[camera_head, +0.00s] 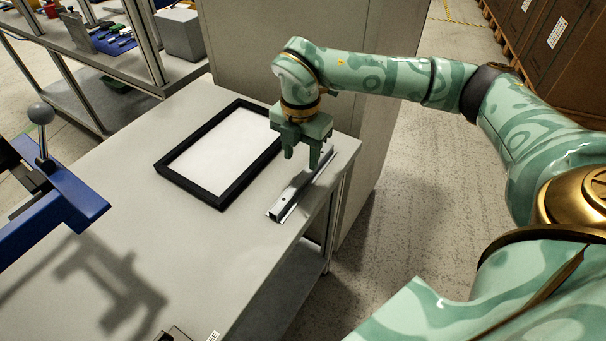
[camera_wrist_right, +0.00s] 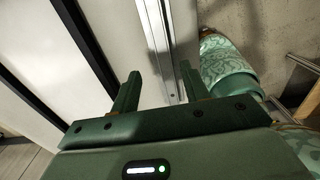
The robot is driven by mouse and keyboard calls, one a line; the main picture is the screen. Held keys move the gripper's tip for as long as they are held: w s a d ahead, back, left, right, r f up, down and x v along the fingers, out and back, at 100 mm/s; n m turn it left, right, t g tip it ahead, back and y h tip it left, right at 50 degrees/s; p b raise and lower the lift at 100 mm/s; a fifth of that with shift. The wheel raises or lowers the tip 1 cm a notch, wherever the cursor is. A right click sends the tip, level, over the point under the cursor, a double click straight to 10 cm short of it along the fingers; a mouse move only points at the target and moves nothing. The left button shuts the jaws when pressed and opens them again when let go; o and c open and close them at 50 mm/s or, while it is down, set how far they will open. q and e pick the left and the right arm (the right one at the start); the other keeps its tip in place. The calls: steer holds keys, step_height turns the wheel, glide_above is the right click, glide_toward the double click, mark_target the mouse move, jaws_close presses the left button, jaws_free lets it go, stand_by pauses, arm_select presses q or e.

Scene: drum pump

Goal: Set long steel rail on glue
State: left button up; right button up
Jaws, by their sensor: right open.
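The long steel rail (camera_head: 289,201) lies on the grey table near its right edge, beside the black frame. My right gripper (camera_head: 301,160) is above the rail's far part, pointing down, with its two fingers apart and empty. In the right wrist view the rail (camera_wrist_right: 158,38) runs away from between the fingertips (camera_wrist_right: 160,80), and the fingers do not close on it. I cannot tell the exact height of the fingertips above the rail. No glue can be made out. My left gripper is not in view.
A black frame (camera_head: 177,180) with a white panel (camera_head: 222,150) lies left of the rail. A blue clamp-like device (camera_head: 60,195) with a grey ball knob (camera_head: 41,113) stands at the left. A shelf with parts (camera_head: 110,65) is behind. The table's middle front is mostly clear.

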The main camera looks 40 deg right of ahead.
mark_target(304, 174)
steer(key=f, duration=0.1)
steer(key=f+b, duration=0.1)
steer(key=f, duration=0.1)
steer(key=f+b, duration=0.1)
steer(key=f, duration=0.1)
steer(key=shift+s+d+f, duration=0.2)
steer(key=shift+d, duration=0.1)
steer(key=shift+r, duration=0.1)
jaws_close()
